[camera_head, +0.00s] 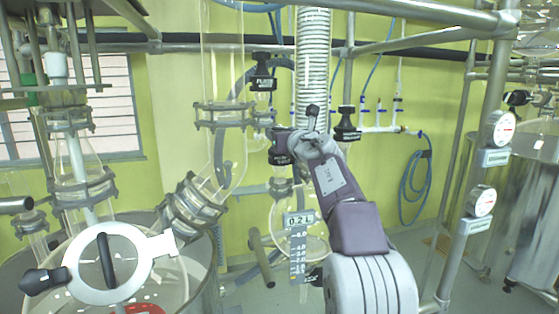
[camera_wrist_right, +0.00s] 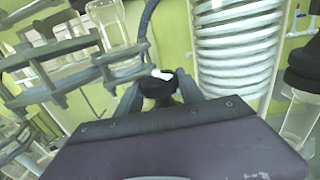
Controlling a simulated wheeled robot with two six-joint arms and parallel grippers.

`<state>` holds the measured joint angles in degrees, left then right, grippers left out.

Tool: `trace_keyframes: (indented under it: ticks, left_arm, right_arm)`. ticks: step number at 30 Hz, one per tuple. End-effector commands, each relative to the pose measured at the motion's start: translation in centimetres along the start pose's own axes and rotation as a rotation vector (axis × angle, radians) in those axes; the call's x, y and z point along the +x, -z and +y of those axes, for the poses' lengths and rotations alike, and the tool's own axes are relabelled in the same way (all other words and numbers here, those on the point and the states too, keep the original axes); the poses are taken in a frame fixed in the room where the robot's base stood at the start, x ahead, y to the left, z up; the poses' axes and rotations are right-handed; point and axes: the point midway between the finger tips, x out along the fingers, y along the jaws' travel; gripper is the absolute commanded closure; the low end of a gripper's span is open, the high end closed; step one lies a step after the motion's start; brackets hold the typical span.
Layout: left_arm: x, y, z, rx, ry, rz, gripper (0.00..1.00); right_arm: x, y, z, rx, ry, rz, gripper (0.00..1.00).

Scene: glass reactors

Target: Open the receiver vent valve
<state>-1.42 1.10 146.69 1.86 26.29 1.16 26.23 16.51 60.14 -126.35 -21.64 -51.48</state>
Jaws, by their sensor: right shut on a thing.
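My right gripper (camera_head: 296,143) reaches up from the lower right of the head view to a black valve handle (camera_head: 279,148) left of the white coil condenser. In the right wrist view the gripper (camera_wrist_right: 160,95) has its two fingers on either side of a black knob with a white mark (camera_wrist_right: 161,76), and it is shut on that knob. The gripper partly hides the valve, and its label is too small to read. Two similar black valves stand nearby, an upper one (camera_head: 262,72) and a right one (camera_head: 346,124). My left gripper is not in view.
The white coil condenser (camera_head: 313,60) stands close to the gripper and also shows in the right wrist view (camera_wrist_right: 235,45). A glass receiver (camera_head: 285,216) with a 0.2 L scale hangs below. Clamped glass tubes (camera_head: 222,118) stand left. A metal rail (camera_head: 440,12) crosses above.

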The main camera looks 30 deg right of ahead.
Motion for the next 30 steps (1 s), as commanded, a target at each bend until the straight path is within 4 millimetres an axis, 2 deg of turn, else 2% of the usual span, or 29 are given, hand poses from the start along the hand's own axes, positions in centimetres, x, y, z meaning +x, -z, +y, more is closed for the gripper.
trace_keyframes:
  ticks: [1, 3, 12, 30]
  left_arm:
    - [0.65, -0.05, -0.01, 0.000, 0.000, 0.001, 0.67]
    - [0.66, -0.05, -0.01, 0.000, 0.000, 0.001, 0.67]
    - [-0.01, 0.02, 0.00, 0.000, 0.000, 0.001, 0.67]
    - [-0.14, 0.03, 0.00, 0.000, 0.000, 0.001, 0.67]
  right_arm:
    - [0.11, 0.53, -0.27, 0.001, -0.030, 0.005, 0.96]
    - [0.14, 0.34, -0.22, 0.000, -0.078, 0.007, 0.96]
    - [0.18, 0.11, 0.06, 0.000, -0.221, 0.010, 0.96]
    - [0.08, 0.21, 0.22, -0.003, -0.271, 0.006, 0.96]
